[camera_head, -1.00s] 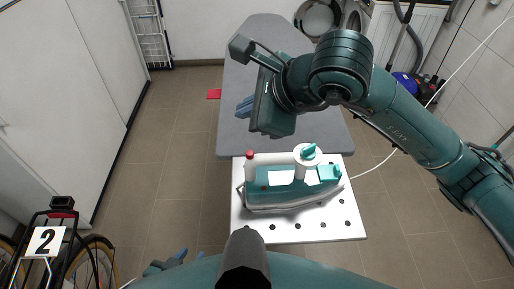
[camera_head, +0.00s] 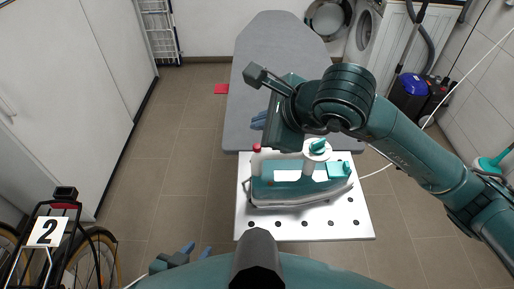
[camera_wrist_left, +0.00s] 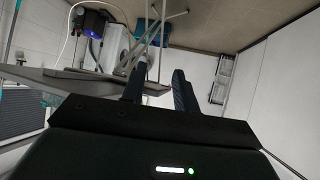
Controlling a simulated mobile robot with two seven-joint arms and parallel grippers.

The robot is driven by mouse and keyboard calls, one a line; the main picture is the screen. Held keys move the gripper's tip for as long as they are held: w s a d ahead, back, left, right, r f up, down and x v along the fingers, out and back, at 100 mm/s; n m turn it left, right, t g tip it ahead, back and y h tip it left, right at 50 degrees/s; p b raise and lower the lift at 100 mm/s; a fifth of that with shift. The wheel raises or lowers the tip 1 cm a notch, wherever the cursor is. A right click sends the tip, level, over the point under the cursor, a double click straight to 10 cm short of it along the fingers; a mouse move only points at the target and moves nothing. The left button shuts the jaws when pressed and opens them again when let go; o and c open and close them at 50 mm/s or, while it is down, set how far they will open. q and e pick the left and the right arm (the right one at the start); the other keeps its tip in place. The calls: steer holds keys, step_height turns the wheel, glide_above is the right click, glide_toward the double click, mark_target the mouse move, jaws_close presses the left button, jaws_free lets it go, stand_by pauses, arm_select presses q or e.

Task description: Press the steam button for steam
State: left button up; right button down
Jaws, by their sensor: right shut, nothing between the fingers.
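The steam iron (camera_head: 262,188) is teal and white and lies on a white perforated rest (camera_head: 358,218) at the near end of the ironing board. A red button (camera_head: 256,149) stands up at the left end of its handle. A white and teal knob (camera_head: 317,147) is on its right part. My right gripper (camera_head: 258,121) is shut and empty, a little beyond the red button in the picture and apart from it. My left gripper (camera_head: 196,250) is open and empty at the bottom, left of the rest. Its spread fingers show in the left wrist view (camera_wrist_left: 155,88).
The grey ironing board (camera_head: 250,75) extends away behind the iron. A white cable leaves the iron to the right. A bicycle (camera_head: 75,255) with a number 2 plate is at the lower left. Washing machines (camera_head: 365,30) stand at the back. The floor left of the board is mostly clear.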

mark_target(257, 148)
steer(key=shift+f+b, duration=0.75)
steer(key=shift+f, duration=0.2)
steer(key=shift+f+b, duration=0.5)
steer(key=shift+b, duration=0.1)
steer(key=shift+f, duration=0.1)
arm_select(q)
steer(key=shift+w+d+m+t+h, duration=0.15)
steer(key=shift+d+m+t+h, duration=0.15)
steer(key=shift+d+h, duration=0.3)
steer(key=shift+f+y, duration=0.25)
steer(key=shift+y, duration=0.05)
steer(key=shift+r, duration=0.2)
steer(key=shift+a+f, duration=0.1)
steer(key=shift+f+b, duration=0.8)
steer(key=shift+f, duration=0.05)
arm_select(e)
steer(key=shift+f, duration=0.35)
arm_select(q)
steer(key=shift+w+b, duration=0.1)
steer(key=shift+b, duration=0.2)
arm_select(e)
steer(key=shift+f, duration=0.2)
